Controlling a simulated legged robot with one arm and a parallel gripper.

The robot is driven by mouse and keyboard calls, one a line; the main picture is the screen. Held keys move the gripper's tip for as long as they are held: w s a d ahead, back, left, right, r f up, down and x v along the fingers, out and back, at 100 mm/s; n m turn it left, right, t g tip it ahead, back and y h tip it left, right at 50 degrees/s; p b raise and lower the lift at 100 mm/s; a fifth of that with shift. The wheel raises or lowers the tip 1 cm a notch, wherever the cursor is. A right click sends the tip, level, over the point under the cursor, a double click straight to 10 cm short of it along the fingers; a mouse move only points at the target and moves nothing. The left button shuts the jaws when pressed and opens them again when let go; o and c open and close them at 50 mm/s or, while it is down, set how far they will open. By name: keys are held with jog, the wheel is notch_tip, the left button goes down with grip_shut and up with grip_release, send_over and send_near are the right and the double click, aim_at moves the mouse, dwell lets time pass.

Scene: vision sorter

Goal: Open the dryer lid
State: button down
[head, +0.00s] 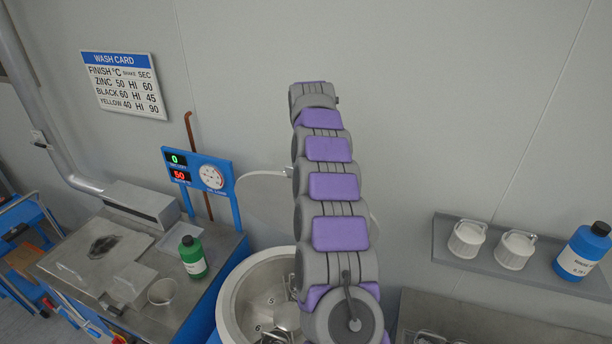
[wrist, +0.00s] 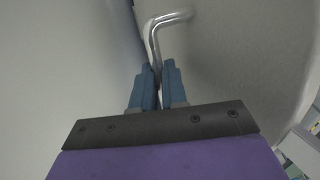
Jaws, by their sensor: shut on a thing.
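In the wrist view, my gripper (wrist: 157,72) has its blue fingers shut on a bent metal bar handle (wrist: 154,38). A broad pale surface (wrist: 235,60) with a curved edge on the right lies behind the handle and looks like the dryer lid. In the head view, the round dryer tub (head: 237,291) stands open at the top, with metal parts and numbers inside. A thin pale curved rim (head: 262,174) shows above it on both sides of my arm, apparently the raised lid. My arm hides most of the lid, and my gripper is hidden there.
A metal bench (head: 80,262) at left holds a green bottle (head: 193,259). A blue gauge panel (head: 198,173) stands behind it. At right, a wall shelf (head: 448,252) carries two white-lidded jars and a blue bottle (head: 584,250). A metal tray (head: 500,322) lies below.

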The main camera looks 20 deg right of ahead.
jog(key=shift+w+d+r, duration=0.1)
jog(key=shift+w+r, duration=0.05)
jog(key=shift+r, duration=0.1)
jog(key=c, duration=1.5)
grip_release()
jog(key=shift+w, duration=0.1)
jog(key=shift+c, duration=0.2)
jog(key=o, duration=0.4)
jog(key=shift+w+d+f, duration=0.1)
jog(key=shift+w+f, duration=0.1)
jog(key=shift+w, duration=0.1)
jog(key=shift+s+r, duration=0.1)
jog(key=shift+s, duration=0.05)
jog(key=shift+r+p, duration=1.3)
jog(key=shift+r, duration=2.3)
jog(key=shift+s+f, duration=0.1)
